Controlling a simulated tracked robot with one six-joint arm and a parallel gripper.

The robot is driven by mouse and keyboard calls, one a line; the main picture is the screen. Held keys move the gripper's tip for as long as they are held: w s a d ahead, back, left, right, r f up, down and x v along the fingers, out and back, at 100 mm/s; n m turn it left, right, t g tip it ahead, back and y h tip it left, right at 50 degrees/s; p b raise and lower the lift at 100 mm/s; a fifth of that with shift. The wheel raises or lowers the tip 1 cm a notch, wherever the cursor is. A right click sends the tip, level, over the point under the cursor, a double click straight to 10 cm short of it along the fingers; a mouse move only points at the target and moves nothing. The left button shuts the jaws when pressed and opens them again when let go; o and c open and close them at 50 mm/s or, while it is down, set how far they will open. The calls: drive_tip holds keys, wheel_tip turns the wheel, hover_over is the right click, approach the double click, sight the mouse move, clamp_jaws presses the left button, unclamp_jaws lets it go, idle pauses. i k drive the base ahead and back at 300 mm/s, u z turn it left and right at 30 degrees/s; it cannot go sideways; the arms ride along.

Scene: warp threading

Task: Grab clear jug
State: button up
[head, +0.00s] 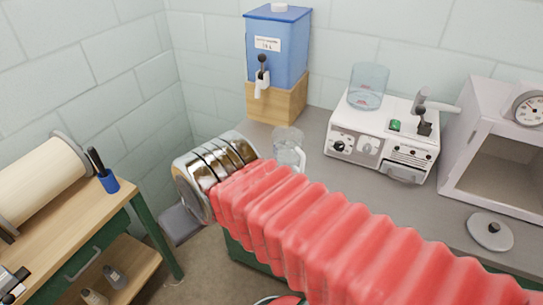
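A clear jug (288,146) with a handle on its right stands upright on the grey counter, in front of the blue water dispenser. Its lower part is partly hidden behind my red ribbed arm. The silver ringed end of my arm (215,168) is left of the jug, and a gap shows between them in the picture. I cannot make out my gripper's fingers, so I cannot tell whether they are open or shut. No held object shows.
The blue dispenser (278,48) stands on a wooden block (280,100). A white machine (385,135) carries a clear cylinder (368,87). A white oven-like box (500,150) and a round lid (490,231) are at right. A wooden bench (60,225) is at left.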

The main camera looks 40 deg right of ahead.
sight(291, 155)
drive_tip(key=u, duration=0.2)
drive_tip(key=k, duration=1.05)
drive_tip(key=u, duration=0.65)
drive_tip(key=i, duration=1.05)
